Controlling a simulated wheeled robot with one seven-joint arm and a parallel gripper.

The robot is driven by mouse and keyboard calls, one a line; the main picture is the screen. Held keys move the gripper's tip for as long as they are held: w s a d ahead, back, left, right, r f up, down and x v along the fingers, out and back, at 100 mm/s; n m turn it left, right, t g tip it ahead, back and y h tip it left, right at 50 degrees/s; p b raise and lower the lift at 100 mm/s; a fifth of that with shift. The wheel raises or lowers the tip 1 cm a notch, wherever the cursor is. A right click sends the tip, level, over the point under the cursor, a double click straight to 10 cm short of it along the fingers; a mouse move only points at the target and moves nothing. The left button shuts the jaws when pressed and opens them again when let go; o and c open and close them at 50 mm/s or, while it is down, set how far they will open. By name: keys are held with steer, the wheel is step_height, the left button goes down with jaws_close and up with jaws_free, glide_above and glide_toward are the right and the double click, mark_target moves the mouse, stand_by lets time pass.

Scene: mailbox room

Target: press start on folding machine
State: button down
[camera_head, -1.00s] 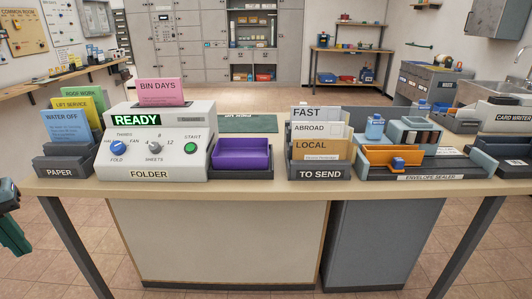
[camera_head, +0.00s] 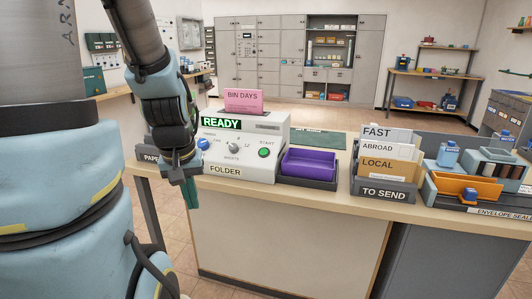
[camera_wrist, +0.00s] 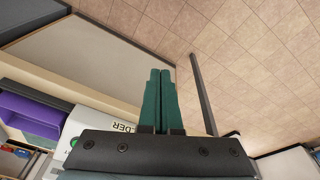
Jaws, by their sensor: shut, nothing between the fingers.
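The white folding machine (camera_head: 232,160), labelled FOLDER, stands on the table with a lit READY display (camera_head: 221,122). Its green start button (camera_head: 264,153) is at the right of the sloped front, with a blue knob (camera_head: 203,144) at the left and a grey dial (camera_head: 233,148) between. A pink BIN DAYS sheet (camera_head: 244,100) stands in its top. My gripper (camera_head: 191,193) is shut and empty, pointing down in front of the table's edge, left of the machine. In the wrist view, the green fingers (camera_wrist: 160,78) are together, with part of the machine (camera_wrist: 98,127) beside them.
A purple tray (camera_head: 308,163) is right of the machine. The TO SEND rack (camera_head: 384,190) with cards and the envelope sealer (camera_head: 470,200) stand farther right. The PAPER rack (camera_head: 151,157) is mostly hidden behind my arm. Tiled floor is clear in front of the table.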

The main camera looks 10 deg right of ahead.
mark_target(264, 152)
steer(key=w+d+r+n+t+y+p, duration=0.1)
steer(key=w+d+r+n+t, duration=0.3)
steer(key=w+d+n, duration=0.4)
steer(key=w+d+r+n+t+y+p, duration=0.2)
steer(key=w+d+r+n+t+y, duration=0.2)
steer(key=w+d+n, duration=0.5)
steer(key=d+r+n+t, duration=0.1)
steer(key=n, duration=0.3)
steer(key=shift+d+r+t, duration=0.15)
steer(key=shift+d+t, duration=0.15)
steer(key=shift+d, duration=0.1)
steer(key=shift+w+d+f+b, duration=0.4)
steer(key=shift+w+f+b, duration=0.35)
steer(key=shift+f, duration=0.45)
steer(key=shift+w+d+f+b, duration=0.35)
steer(key=shift+w+f+b, duration=0.35)
steer(key=shift+f, duration=0.55)
steer(key=shift+w+d+f+b, duration=0.4)
steer(key=shift+w+f+b, duration=0.3)
steer(key=shift+f, duration=0.5)
steer(key=shift+w+f, duration=0.1)
steer(key=shift+f, duration=0.05)
steer(key=shift+w+d+f, duration=0.15)
steer(key=shift+f, duration=0.05)
